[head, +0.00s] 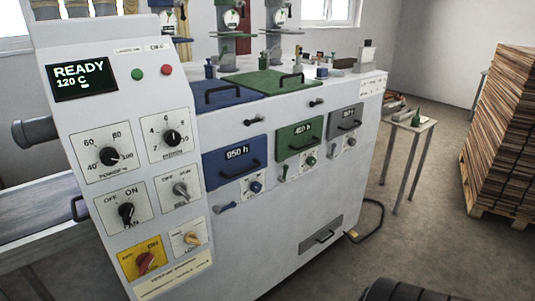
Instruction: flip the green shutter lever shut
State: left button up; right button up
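The machine's green panel (300,136) marked with an hour reading sits in the middle of the front face, between a blue panel (235,155) and a grey panel (346,120). A small green lever (284,172) shows below the green panel's left part, roughly upright; its exact setting is too small to tell. A green knob (311,161) on a white plate is to its right. Neither of my grippers is in view, and nothing touches the green lever.
A control cabinet (120,150) with dials stands at the left front. A side table (410,126) with a green bottle and a stack of boards (500,130) on a pallet stand at the right. A bent black bar (376,220) juts out low. Floor between is clear.

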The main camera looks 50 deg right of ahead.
aim_at(283, 179)
jog(key=z, duration=1.8)
